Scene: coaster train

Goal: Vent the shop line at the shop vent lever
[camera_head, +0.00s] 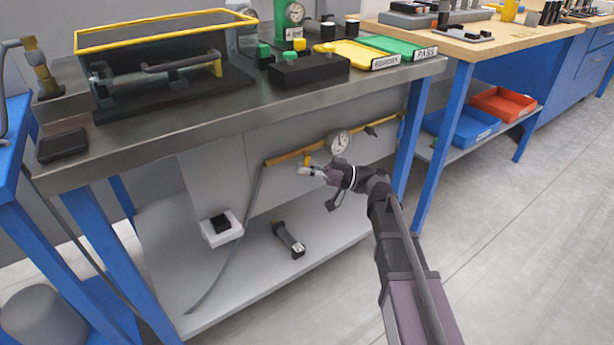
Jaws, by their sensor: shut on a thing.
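A yellow shop line pipe (283,158) runs under the front of the steel bench, with a round white gauge (339,141) on it. A short yellow fitting (306,158) hangs from the pipe left of the gauge. My gripper (312,171) is at this fitting, shut on a small part there that looks like the shop vent lever. The fingers mostly hide the lever, so its angle cannot be told. A dark handle (371,131) sits on the pipe right of the gauge.
The bench top (190,128) overhangs the pipe. A blue bench leg (410,138) stands to the right. The floor there is clear.

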